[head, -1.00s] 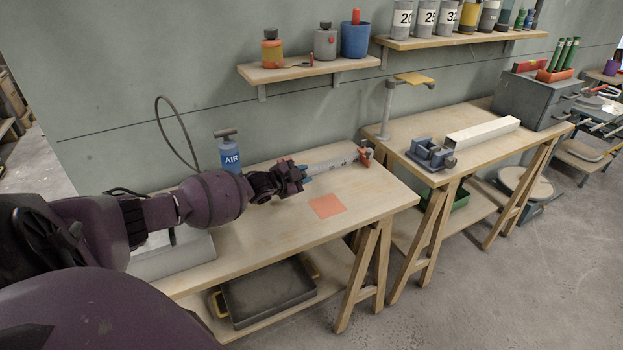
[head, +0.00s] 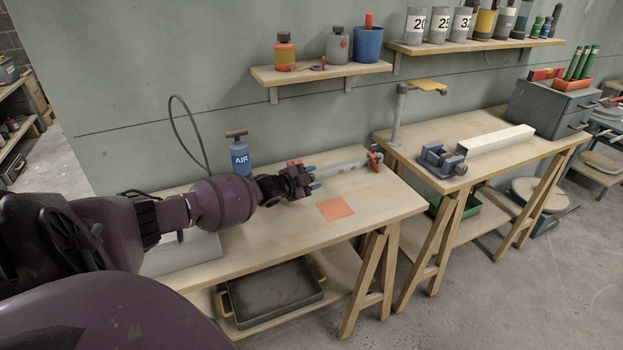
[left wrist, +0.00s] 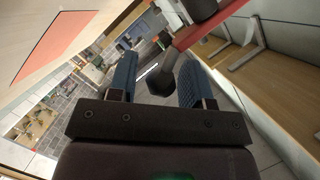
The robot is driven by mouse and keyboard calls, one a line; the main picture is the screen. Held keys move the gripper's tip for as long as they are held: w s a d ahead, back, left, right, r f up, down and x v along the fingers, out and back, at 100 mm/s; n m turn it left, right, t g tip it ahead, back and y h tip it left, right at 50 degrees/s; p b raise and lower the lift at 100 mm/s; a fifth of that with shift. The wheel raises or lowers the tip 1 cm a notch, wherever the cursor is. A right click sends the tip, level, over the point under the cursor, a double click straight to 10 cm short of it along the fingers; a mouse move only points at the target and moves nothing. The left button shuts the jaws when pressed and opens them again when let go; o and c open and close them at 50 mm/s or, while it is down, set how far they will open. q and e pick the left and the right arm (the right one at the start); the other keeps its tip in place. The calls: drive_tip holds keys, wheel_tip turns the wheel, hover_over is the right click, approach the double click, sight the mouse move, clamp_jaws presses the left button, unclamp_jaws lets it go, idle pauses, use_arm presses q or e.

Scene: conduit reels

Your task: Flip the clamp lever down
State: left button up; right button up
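My left gripper (head: 314,177) is over the left workbench, at the near end of a grey pipe (head: 338,168). In the left wrist view its blue fingers (left wrist: 158,68) are apart. A dark knob (left wrist: 160,82) on a red bar (left wrist: 208,40), apparently the clamp lever, reaches in between them; I cannot tell whether either finger touches it. A bit of red (head: 293,163) shows behind the gripper in the head view, and the rest there is hidden. Another red clamp part (head: 375,161) is at the pipe's far end. My right gripper is out of view.
An orange square (head: 335,209) lies on the clear front of the left bench (head: 270,235). A blue AIR pump (head: 239,157) stands behind my arm. A wall shelf (head: 320,74) is above. A second bench holds a blue vise (head: 440,162).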

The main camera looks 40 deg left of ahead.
use_arm(q)
drive_tip(key=shift+o, duration=0.5)
drive_tip(key=shift+s+r, duration=0.15)
drive_tip(key=shift+s, duration=0.4)
drive_tip(key=p+v, duration=0.2)
drive_tip(key=v, duration=0.7)
drive_tip(key=shift+s+p, duration=0.35)
drive_tip(key=shift+p, duration=0.05)
drive_tip(key=shift+a, duration=0.1)
